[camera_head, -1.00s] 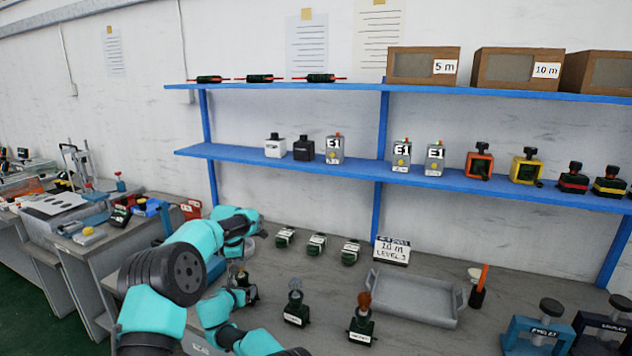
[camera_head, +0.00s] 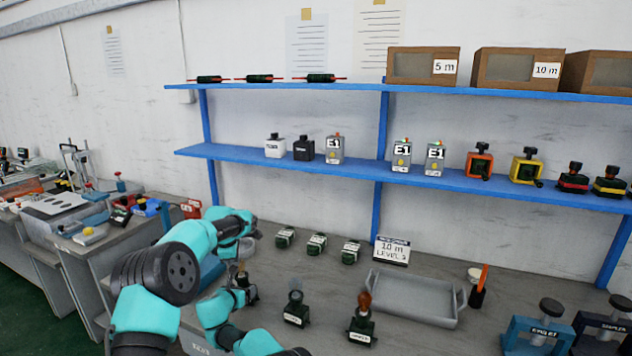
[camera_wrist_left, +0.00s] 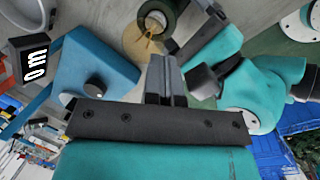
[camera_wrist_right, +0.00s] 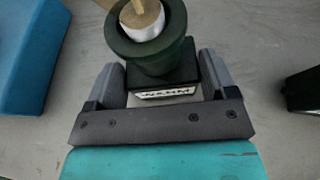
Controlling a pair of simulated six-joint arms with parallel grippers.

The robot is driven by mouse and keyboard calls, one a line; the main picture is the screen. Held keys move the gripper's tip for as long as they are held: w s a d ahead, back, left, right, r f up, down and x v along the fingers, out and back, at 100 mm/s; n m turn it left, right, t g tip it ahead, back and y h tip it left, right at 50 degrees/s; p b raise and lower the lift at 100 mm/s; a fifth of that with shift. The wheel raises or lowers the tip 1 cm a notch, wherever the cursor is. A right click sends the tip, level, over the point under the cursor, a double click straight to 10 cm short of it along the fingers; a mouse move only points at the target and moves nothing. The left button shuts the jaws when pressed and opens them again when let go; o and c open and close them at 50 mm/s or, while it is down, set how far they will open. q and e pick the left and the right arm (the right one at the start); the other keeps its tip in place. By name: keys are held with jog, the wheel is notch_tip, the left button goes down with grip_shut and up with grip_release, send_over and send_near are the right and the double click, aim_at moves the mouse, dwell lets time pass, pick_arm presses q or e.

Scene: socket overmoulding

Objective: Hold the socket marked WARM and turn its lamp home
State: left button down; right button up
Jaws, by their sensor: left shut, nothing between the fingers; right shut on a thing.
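The socket marked WARM (camera_wrist_right: 165,92) is dark green and upright between the fingers of my right gripper (camera_wrist_right: 163,88), which is shut on it. Its lamp (camera_wrist_right: 142,18) stands in the round collar, with a pale metal base and a tan top cut off by the frame. In the left wrist view the lamp shows as an amber disc (camera_wrist_left: 143,40) beside a dark green ring. My left gripper (camera_wrist_left: 166,75) is shut and empty, its tips close to the lamp; contact cannot be told. In the head view the held socket (camera_head: 240,297) is mostly hidden by my arms.
A blue fixture (camera_wrist_left: 100,68) stands close beside the held socket. Two other sockets with lamps (camera_head: 296,312) (camera_head: 362,328) stand to the right. Behind are several small dark sockets (camera_head: 317,245), a card (camera_head: 392,250) and a grey tray (camera_head: 415,299). Blue shelves (camera_head: 440,180) run along the wall.

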pick_arm(q)
jog(key=shift+s+a, duration=0.15)
dwell(0.5)
jog(key=shift+s, duration=0.2)
dwell(0.3)
jog(key=w+v, duration=0.1)
jog(key=v, duration=0.5)
jog(key=shift+w, duration=0.2)
jog(key=shift+a, duration=0.15)
jog(key=d, duration=0.1)
jog(key=d+r, duration=0.1)
jog(key=shift+w+d+r, duration=0.1)
jog(key=shift+w+d, duration=0.15)
jog(key=shift+w, duration=0.1)
